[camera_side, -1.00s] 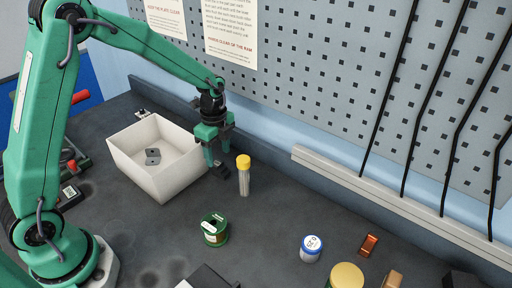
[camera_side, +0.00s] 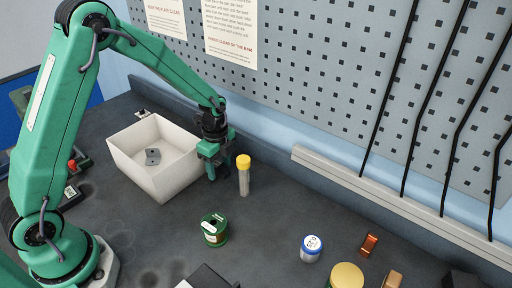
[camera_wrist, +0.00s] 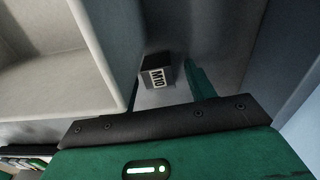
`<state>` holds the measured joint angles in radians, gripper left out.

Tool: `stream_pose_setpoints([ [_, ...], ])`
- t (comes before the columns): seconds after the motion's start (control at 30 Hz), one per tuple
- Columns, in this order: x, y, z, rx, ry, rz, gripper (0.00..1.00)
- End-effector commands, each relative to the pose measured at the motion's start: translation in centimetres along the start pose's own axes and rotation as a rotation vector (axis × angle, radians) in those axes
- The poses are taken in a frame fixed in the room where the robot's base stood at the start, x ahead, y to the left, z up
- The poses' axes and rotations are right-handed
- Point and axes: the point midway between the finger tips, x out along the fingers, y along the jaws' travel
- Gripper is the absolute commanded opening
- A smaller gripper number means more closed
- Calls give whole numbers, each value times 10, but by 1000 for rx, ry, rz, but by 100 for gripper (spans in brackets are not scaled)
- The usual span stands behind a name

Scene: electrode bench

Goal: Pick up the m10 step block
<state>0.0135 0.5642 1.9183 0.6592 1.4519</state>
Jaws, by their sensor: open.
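The m10 step block (camera_wrist: 157,72) is a small dark block with a white label reading M10, seen in the wrist view on the bench. In the side view I cannot make it out clearly; my gripper covers that spot. My gripper (camera_side: 213,171) is open and low over the bench, between the white bin and the yellow-capped tube. The block does not appear gripped.
The yellow-capped tube (camera_side: 244,178) stands upright close on the right. A green spool (camera_side: 215,231) is in front. The back wall and rail run behind.

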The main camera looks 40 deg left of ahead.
Motion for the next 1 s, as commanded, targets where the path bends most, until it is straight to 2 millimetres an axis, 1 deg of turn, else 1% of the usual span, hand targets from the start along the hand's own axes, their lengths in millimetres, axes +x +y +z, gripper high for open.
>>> stream_pose_setpoints([
  [0.2,0,0,0,0,0,0,55],
  [0.27,0,0,0,0,0,0,45],
  [0.3,0,0,0,0,0,0,37],
  [0.37,0,0,0,0,0,0,25],
  [0.4,0,0,0,0,0,0,17],
  [0.5,0,0,0,0,0,0,0],
  [0.83,-3,-1,0,0,0,-2,0],
  [1.0,-12,-1,0,0,0,-4,0],
])
